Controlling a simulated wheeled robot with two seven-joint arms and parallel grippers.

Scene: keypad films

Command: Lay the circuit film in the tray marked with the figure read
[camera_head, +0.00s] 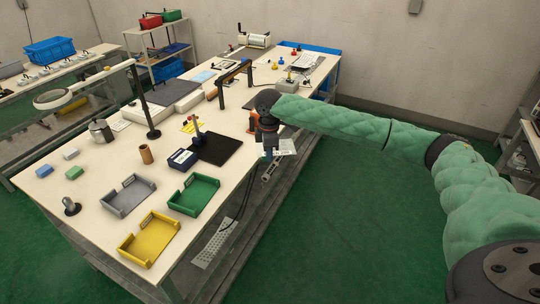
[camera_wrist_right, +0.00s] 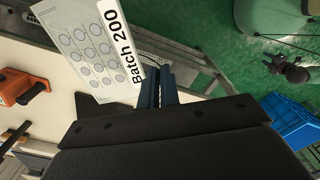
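The circuit film (camera_wrist_right: 95,45) is a white sheet with rows of grey round pads and the printed words "Batch 200" in the right wrist view. It also shows as a small white sheet in the head view (camera_head: 285,147). My right gripper (camera_wrist_right: 158,88) has its dark fingers close together at the film's edge and holds it; in the head view the gripper (camera_head: 269,148) is at the table's right edge. A grey tray (camera_head: 108,207), a green tray (camera_head: 178,206) and a yellow tray (camera_head: 130,253) lie at the near end. No figures on them are legible. My left gripper is out of view.
A dark boxed device (camera_head: 183,159) and a black mat (camera_head: 218,148) lie behind the green tray. A brown cup (camera_head: 146,154), a black stand (camera_head: 145,105) and an orange tool (camera_head: 253,122) stand on the table. Open floor lies to the right.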

